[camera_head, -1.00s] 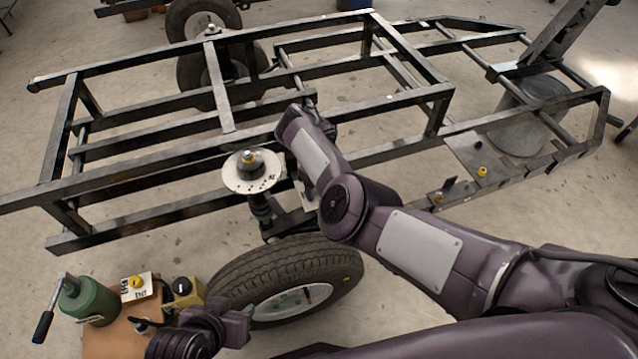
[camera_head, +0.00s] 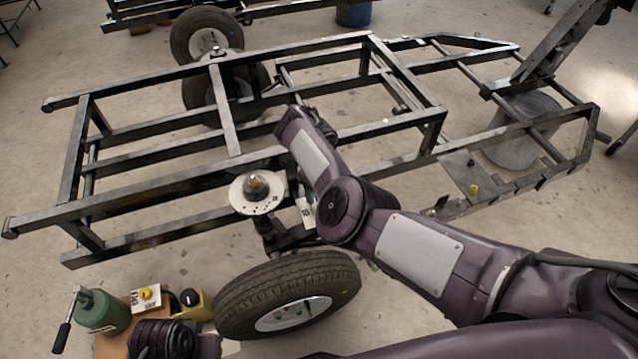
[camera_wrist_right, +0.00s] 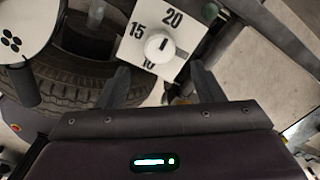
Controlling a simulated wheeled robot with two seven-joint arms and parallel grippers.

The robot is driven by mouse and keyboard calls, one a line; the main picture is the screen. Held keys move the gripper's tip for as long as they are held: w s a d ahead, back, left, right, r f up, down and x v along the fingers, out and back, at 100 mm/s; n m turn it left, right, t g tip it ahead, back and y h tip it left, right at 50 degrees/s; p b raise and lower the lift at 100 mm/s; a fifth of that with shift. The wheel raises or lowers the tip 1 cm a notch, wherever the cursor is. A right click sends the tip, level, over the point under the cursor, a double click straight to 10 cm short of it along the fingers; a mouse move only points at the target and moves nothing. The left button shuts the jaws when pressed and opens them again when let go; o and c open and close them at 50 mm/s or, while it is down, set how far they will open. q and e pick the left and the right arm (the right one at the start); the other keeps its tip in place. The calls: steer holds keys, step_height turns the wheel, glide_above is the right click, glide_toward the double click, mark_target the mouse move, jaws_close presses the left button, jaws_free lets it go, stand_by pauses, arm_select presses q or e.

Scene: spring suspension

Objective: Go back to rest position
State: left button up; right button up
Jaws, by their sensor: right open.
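My right arm reaches in from the right in the head view, its wrist (camera_head: 297,128) over the near rail of the black frame. Its gripper is hidden there. In the right wrist view the right gripper (camera_wrist_right: 164,88) has its two fingers spread apart with nothing between them. A white dial (camera_wrist_right: 139,38) marked 10, 15 and 20 lies just beyond the fingertips. Part of my left arm (camera_head: 165,340) shows at the bottom left of the head view. Its gripper fingers are not visible.
The black metal frame (camera_head: 180,182) fills the middle. A tyre (camera_head: 245,288) lies close below my right arm. A green bottle jack (camera_head: 100,312), a yellow-knobbed box (camera_head: 147,297) and a yellow device (camera_head: 190,300) stand at the lower left.

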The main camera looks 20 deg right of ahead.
stand_by(0.4)
